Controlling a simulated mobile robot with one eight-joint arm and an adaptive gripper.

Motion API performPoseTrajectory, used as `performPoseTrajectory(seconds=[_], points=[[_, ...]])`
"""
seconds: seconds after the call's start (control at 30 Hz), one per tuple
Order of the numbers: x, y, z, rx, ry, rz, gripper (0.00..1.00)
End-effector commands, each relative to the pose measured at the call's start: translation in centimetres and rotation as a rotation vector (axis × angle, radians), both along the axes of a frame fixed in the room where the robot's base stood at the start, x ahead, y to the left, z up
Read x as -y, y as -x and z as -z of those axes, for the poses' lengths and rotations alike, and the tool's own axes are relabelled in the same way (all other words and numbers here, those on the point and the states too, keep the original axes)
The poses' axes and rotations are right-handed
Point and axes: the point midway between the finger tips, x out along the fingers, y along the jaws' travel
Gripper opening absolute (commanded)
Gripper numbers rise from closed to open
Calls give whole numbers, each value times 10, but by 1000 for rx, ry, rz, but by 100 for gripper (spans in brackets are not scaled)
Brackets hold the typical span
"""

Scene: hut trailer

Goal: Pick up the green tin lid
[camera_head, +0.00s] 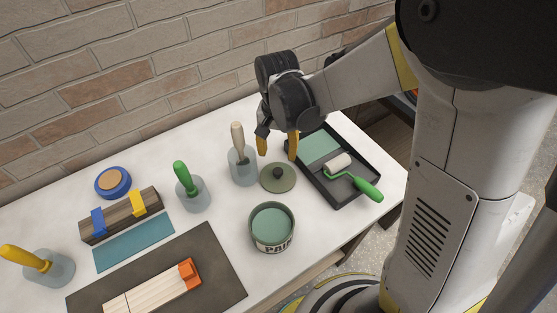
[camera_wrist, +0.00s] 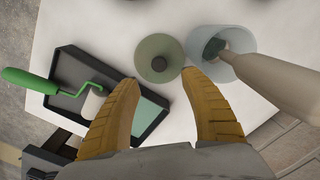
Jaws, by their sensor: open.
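The green tin lid (camera_head: 278,178) is a flat round olive-green disc with a dark knob at its centre. It lies on the white table behind the open paint tin (camera_head: 272,227), which holds green paint. In the wrist view the lid (camera_wrist: 150,62) lies just beyond my fingertips. My gripper (camera_head: 277,146) is open and empty, with yellow-brown fingers pointing down above the lid's far side. In the wrist view my gripper (camera_wrist: 160,75) shows its two fingers apart, with the lid's knob in line with the gap between them. No contact with the lid is visible.
A glass jar (camera_head: 243,166) with a wooden-handled brush stands close left of the lid. A black paint tray (camera_head: 373,204) with a green-handled roller (camera_head: 368,190) lies close right. Another jar (camera_head: 192,194), a wood block (camera_head: 122,216) and a dark mat (camera_head: 222,263) are further left.

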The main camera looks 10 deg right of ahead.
Motion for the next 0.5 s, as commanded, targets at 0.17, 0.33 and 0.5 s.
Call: performPoseTrajectory(seconds=[0.17, 0.33, 0.5], points=[[0, 0, 33, 1, -1, -1, 53], [0, 0, 45, 1, -1, -1, 53], [1, 1, 62, 2, 0, -1, 53]])
